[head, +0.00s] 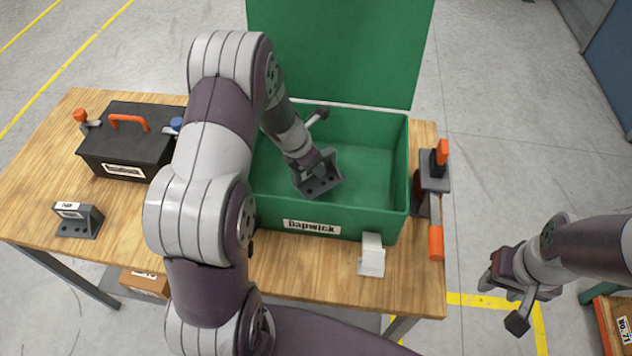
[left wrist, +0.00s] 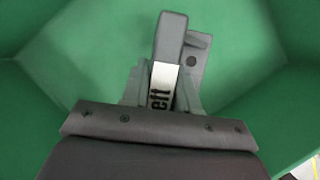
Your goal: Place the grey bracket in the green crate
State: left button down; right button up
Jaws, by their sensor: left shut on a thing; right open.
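The green crate (head: 390,160) stands on the table with its lid (head: 340,45) raised at the back and a "Dapwick" label on its front. My left gripper (head: 312,168) reaches down inside the crate and is shut on a grey bracket (head: 324,183). In the left wrist view, the bracket (left wrist: 171,35) shows between the fingers with a white label partly reading "eft", and green walls lie around it. I cannot tell whether the bracket touches the crate floor. My right gripper (head: 506,297) is open and empty, off the table's right side.
A second dark grey bracket (head: 84,222) with a label stands at the table's left front. A black toolbox (head: 120,150) with an orange handle is behind it. A white bracket (head: 372,256) lies before the crate. An orange-handled clamp (head: 436,175) is at the right edge.

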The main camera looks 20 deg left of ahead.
aim_at(314, 177)
pick_arm(q)
notch_tip(314, 177, down, 4)
jog(key=shift+s+d+f+b, duration=0.1)
jog(key=shift+s+b, duration=0.05)
jog(key=shift+b, duration=0.4)
jog(key=shift+f, duration=0.15)
jog(key=shift+f, duration=0.15)
jog(key=c, duration=0.9)
grip_release()
jog(key=shift+o, duration=0.2)
